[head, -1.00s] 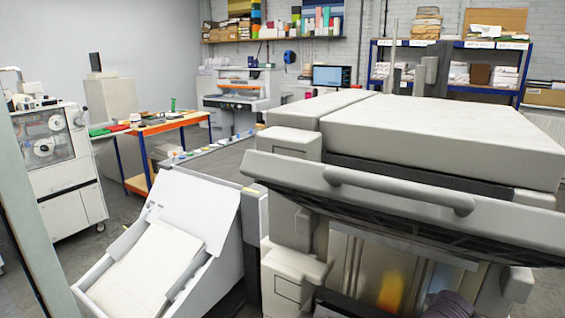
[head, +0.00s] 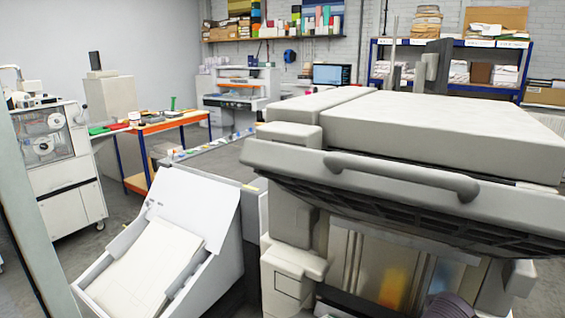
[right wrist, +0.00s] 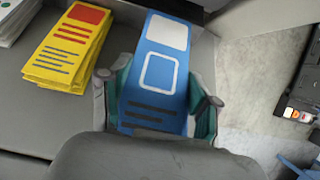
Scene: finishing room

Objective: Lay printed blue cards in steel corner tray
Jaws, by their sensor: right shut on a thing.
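In the right wrist view my right gripper (right wrist: 157,94) is shut across the sides of a printed blue card stack (right wrist: 138,62). The blue top card has a white block, a white outline and dark lines. Its near end is hidden by the gripper body. How many cards are held, and whether they are lifted, I cannot tell. The stack lies along the gripper's axis, far end beyond the fingers. My left gripper is not in view. I cannot make out the steel corner tray in any view.
Yellow printed cards (right wrist: 68,48) lie in a stack left of the blue ones on a grey surface (right wrist: 50,110). White cards (right wrist: 14,20) are at the corner. The head view shows an orange-topped bench (head: 168,122), a white slanted bin (head: 205,215) and a blue-framed shelf (head: 375,55).

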